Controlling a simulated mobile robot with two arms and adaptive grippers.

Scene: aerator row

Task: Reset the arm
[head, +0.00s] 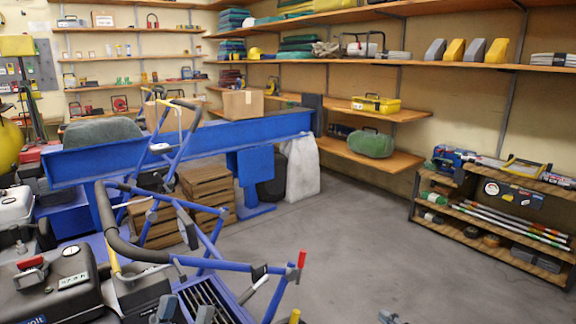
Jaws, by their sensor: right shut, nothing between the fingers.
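My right gripper (390,317) shows only as a small grey tip at the bottom edge, over the bare floor. It is shut and empty, touching nothing that I can see. A small grey part at the bottom edge, in front of the blue machine, looks like the tip of my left gripper (205,315). Too little of it shows to tell whether it is open or shut. Most of both arms is out of view.
A blue-framed machine (220,265) with a black handlebar, a red-tipped lever (302,259) and a yellow-tipped lever (295,316) stands close at the left. Wooden crates (206,184) and a blue beam (215,138) lie behind. A low shelf (490,220) stands right. The middle floor is clear.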

